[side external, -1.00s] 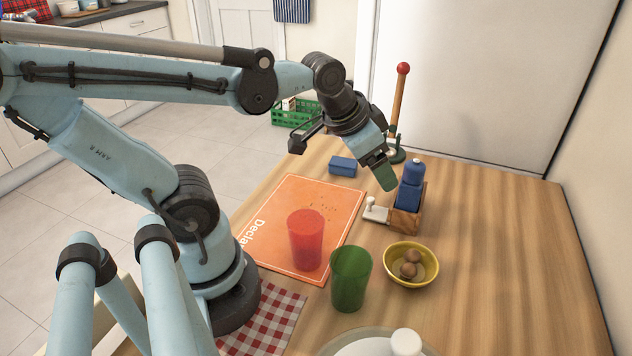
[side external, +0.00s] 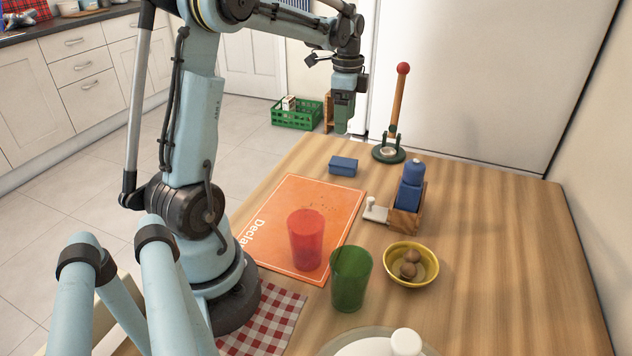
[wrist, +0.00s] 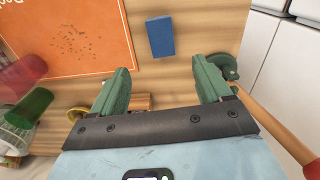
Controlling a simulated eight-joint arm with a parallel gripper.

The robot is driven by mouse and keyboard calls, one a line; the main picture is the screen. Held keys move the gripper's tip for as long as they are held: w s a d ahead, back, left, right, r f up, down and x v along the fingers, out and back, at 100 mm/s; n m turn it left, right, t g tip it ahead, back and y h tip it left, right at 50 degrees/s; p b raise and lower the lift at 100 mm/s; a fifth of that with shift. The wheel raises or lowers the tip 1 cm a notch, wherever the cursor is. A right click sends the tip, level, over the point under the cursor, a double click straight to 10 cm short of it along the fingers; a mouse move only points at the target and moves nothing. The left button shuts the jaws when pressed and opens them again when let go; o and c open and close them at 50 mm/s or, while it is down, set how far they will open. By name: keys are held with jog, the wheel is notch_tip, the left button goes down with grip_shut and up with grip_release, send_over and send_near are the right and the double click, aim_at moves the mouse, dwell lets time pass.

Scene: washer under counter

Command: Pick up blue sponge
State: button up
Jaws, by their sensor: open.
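The blue sponge (side external: 343,166) is a small blue block lying flat on the wooden table, just beyond the far corner of the orange mat. It also shows in the wrist view (wrist: 160,37), at the top centre, ahead of the fingers. My gripper (side external: 343,127) points down above the table's far end, apart from the sponge and higher than it. In the wrist view its two green fingers (wrist: 163,84) are spread wide with nothing between them.
The orange mat (side external: 294,200) has crumbs and a red cup (side external: 305,240). A green cup (side external: 350,279), yellow bowl (side external: 388,276) and wooden caddy with a blue bottle (side external: 411,188) stand nearer.

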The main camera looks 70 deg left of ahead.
aim_at(343, 161)
notch_tip(343, 161, down, 12)
jog(key=shift+w, duration=0.1)
dwell(0.6)
jog(key=shift+c, duration=0.3)
jog(key=c, duration=1.1)
jog(key=shift+o, duration=0.2)
jog(key=shift+r, duration=0.1)
jog(key=shift+r, duration=0.55)
notch_tip(343, 161, up, 3)
jog(key=shift+f, duration=0.1)
jog(key=d+r, duration=0.7)
jog(key=d, duration=0.4)
jog(key=shift+w+d, duration=0.3)
jog(key=shift+d, duration=0.05)
